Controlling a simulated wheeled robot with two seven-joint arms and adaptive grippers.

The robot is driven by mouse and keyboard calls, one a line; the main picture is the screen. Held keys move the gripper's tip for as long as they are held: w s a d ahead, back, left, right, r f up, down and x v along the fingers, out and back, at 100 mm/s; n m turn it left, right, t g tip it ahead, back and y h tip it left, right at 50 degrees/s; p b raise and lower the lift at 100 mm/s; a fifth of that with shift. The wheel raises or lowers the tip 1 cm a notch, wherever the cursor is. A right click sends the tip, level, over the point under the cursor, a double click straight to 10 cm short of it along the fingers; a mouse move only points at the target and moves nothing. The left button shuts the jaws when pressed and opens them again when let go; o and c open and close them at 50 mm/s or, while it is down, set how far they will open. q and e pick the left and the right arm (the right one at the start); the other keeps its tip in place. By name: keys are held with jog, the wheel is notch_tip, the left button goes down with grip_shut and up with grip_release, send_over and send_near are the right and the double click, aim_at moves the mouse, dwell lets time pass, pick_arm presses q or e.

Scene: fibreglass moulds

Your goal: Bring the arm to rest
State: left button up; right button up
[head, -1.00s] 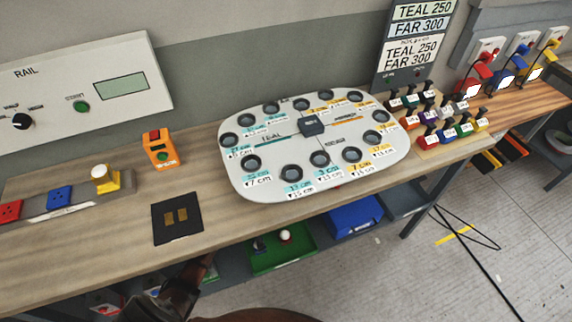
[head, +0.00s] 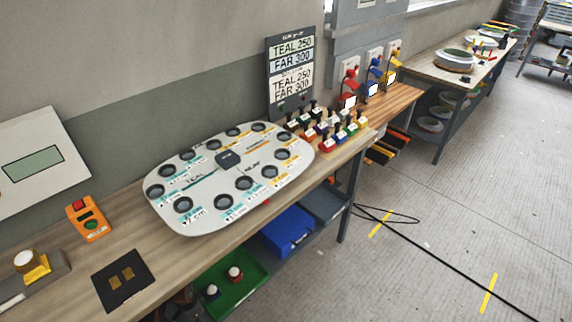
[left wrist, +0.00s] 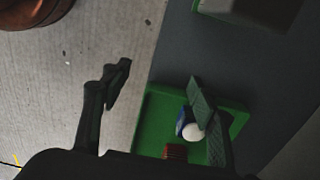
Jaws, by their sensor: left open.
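My left gripper (left wrist: 160,76) shows in the left wrist view with its two dark fingers spread apart and nothing between them. It is above or near the green tray (left wrist: 151,120), whose depth below the fingers I cannot judge. A white ball-like top (left wrist: 194,132) on a blue piece and a red ribbed piece (left wrist: 174,152) lie in that tray. The right finger covers part of the tray. In the head view the left gripper cannot be made out, and the right gripper is not in view.
The head view shows a wooden bench (head: 170,240) with a grey holed plate (head: 215,222), an orange device (head: 87,219) and a black pad (head: 122,281). The green tray (head: 256,282) and a blue bin (head: 287,232) sit below. Floor to the right (head: 440,220) is mostly clear, crossed by a black cable.

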pick_arm(q)
jog(key=d+f+m+t+h+p, duration=0.1)
jog(key=d+m+t+h+p, duration=0.2)
jog(key=d+t+h, duration=1)
jog(key=s+a+f+n+g+y+p, duration=0.1)
jog(key=s+a+f+n+g+y, duration=0.1)
jog(key=s+a+f+n+y, duration=0.45)
jog(key=s+a+f+n+g+y+p, duration=0.15)
jog(key=s+a+f+y, duration=0.35)
jog(key=f, duration=0.5)
jog(key=s+f+g, duration=0.3)
jog(key=s+f, duration=0.1)
jog(key=s, duration=0.8)
jog(key=s+f+n+g+y+p, duration=0.1)
jog(key=s+f+g, duration=0.2)
jog(key=s, duration=1)
jog(key=s+f+g+p, duration=0.1)
jog(key=s+f+g, duration=0.2)
jog(key=s, duration=0.9)
notch_tip(320, 180, down, 2)
jog(key=shift+s+f+n+y, duration=0.15)
jog(key=shift+f+n+y, duration=0.05)
jog(key=shift+n+y, duration=0.15)
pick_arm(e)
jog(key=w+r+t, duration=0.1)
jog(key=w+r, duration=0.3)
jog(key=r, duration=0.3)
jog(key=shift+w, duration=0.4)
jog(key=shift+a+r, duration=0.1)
